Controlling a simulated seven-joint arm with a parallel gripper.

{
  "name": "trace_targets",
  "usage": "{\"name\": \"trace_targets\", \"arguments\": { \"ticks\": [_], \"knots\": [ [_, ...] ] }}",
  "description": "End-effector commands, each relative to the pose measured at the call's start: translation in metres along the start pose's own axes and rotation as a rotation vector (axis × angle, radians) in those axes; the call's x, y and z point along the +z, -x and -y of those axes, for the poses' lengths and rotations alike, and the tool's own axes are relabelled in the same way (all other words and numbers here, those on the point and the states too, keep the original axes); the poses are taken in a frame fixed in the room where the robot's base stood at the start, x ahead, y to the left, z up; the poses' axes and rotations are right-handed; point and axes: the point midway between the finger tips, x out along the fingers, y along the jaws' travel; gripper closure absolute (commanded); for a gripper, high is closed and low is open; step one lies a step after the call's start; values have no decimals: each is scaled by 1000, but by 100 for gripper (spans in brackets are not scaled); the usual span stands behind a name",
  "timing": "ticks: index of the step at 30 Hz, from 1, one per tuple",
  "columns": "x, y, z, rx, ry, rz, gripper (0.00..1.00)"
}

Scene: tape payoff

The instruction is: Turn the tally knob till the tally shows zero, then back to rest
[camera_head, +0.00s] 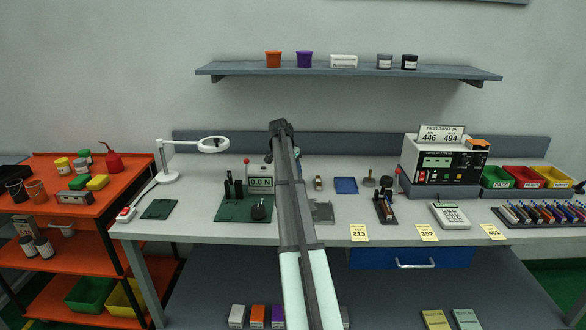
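The tally (261,171) is a small pale box on the bench, left of my arm. My arm reaches up the middle of the picture from the bottom edge.
A dark green plate (231,211) with black upright parts lies before the tally. A magnifier lamp (168,176) stands left. A blue pad (346,186), a tester (443,163) and a keypad device (450,215) are to the right. A shelf (350,72) hangs above.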

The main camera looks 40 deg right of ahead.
Motion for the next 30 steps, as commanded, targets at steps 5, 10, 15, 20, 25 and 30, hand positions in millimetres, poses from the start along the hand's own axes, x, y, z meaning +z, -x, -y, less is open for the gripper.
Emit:
{"name": "trace_targets", "arguments": {
  "ticks": [5, 10, 15, 20, 25, 30],
  "knots": [
    [1, 0, -2, -2, 11, 1, 54],
    [1, 0, -3, -31, 79, 3, 54],
    [1, 0, -4, -81, 200, 2, 54],
    [0, 0, -5, -131, 318, 2, 54],
    [-1, 0, -6, -183, 444, 0, 54],
    [-1, -1, -7, -234, 566, 2, 54]
  ]
}}
